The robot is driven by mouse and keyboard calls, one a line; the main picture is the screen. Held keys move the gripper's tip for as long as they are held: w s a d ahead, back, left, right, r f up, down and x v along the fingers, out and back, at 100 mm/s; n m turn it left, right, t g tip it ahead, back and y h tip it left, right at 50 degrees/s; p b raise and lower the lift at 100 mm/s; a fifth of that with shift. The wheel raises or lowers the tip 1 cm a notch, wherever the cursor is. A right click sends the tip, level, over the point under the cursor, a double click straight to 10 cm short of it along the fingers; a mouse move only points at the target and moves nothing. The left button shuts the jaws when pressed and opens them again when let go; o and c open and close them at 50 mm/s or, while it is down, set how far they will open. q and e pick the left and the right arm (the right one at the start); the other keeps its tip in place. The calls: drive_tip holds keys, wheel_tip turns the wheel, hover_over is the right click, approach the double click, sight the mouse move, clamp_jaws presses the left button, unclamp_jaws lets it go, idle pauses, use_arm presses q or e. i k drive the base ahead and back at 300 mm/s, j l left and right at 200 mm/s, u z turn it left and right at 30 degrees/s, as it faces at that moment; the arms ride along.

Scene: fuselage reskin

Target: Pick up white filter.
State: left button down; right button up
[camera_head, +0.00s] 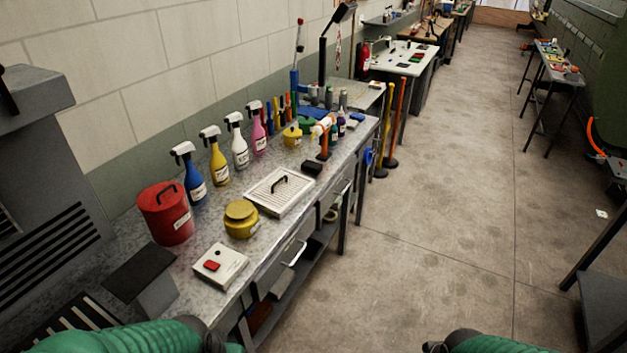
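The white filter, as far as I can tell, is the flat white ribbed panel (266,201) with a black arched handle on top. It lies flat on the grey workbench (150,220), near the bench's front edge and behind the yellow pot. Only green-sleeved parts of my two arms show at the bottom edge, with small dark parts at their ends. No gripper fingers can be made out. Both arms are well apart from the white panel, and nothing touches its handle.
Around the panel stand a yellow pot (241,220), a red canister (166,214), several spray bottles (218,160) and a small black block (312,168). A white box with a red button (221,265) sits at the near edge.

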sight(277, 193)
drive_tip(key=i+l, duration=0.15)
drive_tip(key=i, duration=0.35)
drive_tip(key=i+l, duration=0.1)
drive_tip(key=i, duration=0.35)
drive_tip(key=i+u, duration=0.2)
drive_tip(key=u, duration=0.2)
drive_tip(key=i+l+u, duration=0.15)
drive_tip(key=u, duration=0.25)
drive_tip(key=i+l+u, duration=0.15)
drive_tip(key=u, duration=0.25)
drive_tip(key=i+l+u, duration=0.1)
drive_tip(key=u, duration=0.3)
drive_tip(key=l+u, duration=0.4)
drive_tip(key=i+j, duration=0.05)
